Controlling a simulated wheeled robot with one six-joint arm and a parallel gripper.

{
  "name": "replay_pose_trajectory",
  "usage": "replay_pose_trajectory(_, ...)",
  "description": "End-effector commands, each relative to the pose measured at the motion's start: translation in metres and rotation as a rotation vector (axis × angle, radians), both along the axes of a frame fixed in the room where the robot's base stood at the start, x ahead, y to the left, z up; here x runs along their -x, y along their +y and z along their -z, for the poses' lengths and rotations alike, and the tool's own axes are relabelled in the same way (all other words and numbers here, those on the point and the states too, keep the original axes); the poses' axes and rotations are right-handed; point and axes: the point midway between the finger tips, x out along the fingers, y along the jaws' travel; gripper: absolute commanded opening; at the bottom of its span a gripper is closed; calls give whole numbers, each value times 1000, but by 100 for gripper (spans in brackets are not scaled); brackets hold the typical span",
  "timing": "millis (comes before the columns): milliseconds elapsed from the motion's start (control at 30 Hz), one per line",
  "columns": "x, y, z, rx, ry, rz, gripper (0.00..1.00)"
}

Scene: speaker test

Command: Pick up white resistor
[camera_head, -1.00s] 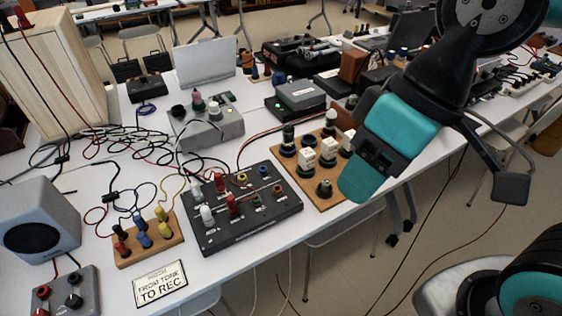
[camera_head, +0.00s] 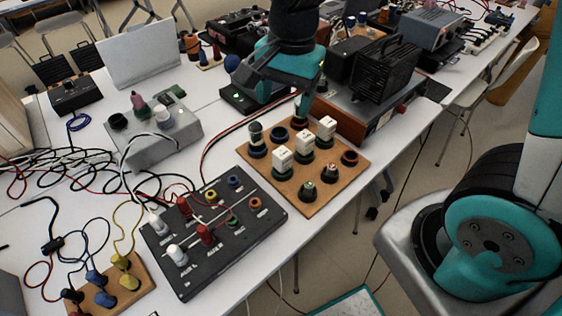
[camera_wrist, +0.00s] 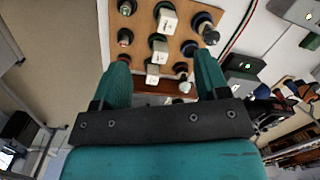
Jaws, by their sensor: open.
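The white resistors are three white blocks on the wooden board: a left one (camera_head: 282,158), a middle one (camera_head: 304,141) and a right one (camera_head: 326,128). Each sits on a dark or green post. In the wrist view they stand in a column: far (camera_wrist: 168,22), middle (camera_wrist: 160,50) and near (camera_wrist: 153,73). My gripper (camera_head: 285,95) is above the back edge of the board, behind the blocks. In the wrist view its teal fingers (camera_wrist: 162,76) are open, with the near block seen between them. No block is visibly gripped.
The wooden board (camera_head: 322,182) also holds several dark posts. A black panel with coloured terminals (camera_head: 200,270) lies left of it. A box with an orange-brown front (camera_head: 345,122) stands close behind the board. Cables (camera_head: 75,170) cover the left of the table.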

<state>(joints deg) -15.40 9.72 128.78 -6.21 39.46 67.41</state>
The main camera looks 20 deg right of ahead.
Motion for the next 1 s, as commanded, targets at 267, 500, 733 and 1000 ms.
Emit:
replay_pose_trajectory(267,-33,-11,35,84,30,398,68)
replay_pose_trajectory(500,-34,-11,78,91,34,423,68)
replay_pose_trajectory(733,-34,-11,129,89,33,420,68)
replay_pose_trajectory(1000,-35,-11,156,87,29,419,68)
